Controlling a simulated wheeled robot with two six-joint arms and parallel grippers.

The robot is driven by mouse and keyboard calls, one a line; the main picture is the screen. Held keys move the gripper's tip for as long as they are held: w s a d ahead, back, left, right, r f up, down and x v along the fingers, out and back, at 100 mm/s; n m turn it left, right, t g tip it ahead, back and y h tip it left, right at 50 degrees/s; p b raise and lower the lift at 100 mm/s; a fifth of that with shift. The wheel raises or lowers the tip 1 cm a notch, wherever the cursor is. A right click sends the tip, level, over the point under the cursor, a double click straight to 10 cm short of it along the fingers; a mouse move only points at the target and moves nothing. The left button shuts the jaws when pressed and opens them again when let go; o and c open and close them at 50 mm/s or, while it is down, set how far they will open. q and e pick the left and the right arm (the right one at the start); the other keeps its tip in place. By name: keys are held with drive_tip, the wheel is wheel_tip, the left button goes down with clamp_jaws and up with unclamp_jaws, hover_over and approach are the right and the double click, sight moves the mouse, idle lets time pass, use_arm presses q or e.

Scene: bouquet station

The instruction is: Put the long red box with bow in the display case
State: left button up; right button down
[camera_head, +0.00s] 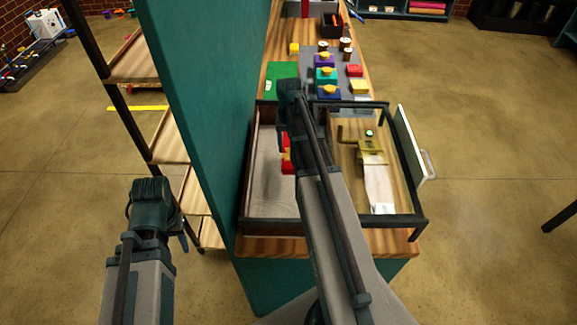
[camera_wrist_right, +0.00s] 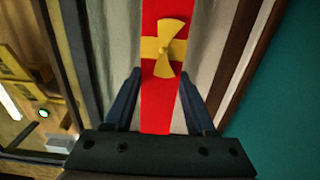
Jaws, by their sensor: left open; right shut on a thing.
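The long red box with a yellow bow (camera_wrist_right: 160,105) is between the fingers of my right gripper (camera_wrist_right: 160,80), which is shut on it. In the head view only a bit of the red box (camera_head: 286,142) shows, mostly hidden by my right arm. The dark-framed display case (camera_head: 420,222) stands on the wooden table, and the box is over its grey-lined left part (camera_head: 265,190). I cannot tell whether the box touches the floor of the case. My left gripper (camera_head: 150,188) is open and empty, left of the teal panel.
A teal panel (camera_head: 200,100) borders the case on the left. A white door with a handle (camera_head: 413,150) stands open on the right. A brass item with a white tag (camera_head: 370,145) lies in the case's right part. Small colourful gift boxes (camera_head: 325,76) stand behind.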

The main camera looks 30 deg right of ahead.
drive_tip(key=shift+f+b, duration=4.3)
drive_tip(key=shift+f, duration=0.35)
drive_tip(key=shift+f, duration=0.15)
drive_tip(key=shift+c, duration=1.2)
unclamp_jaws()
wheel_tip(320, 180, up, 12)
drive_tip(key=p, duration=1.2)
drive_tip(key=shift+r, duration=0.2)
drive_tip(key=shift+f, duration=0.1)
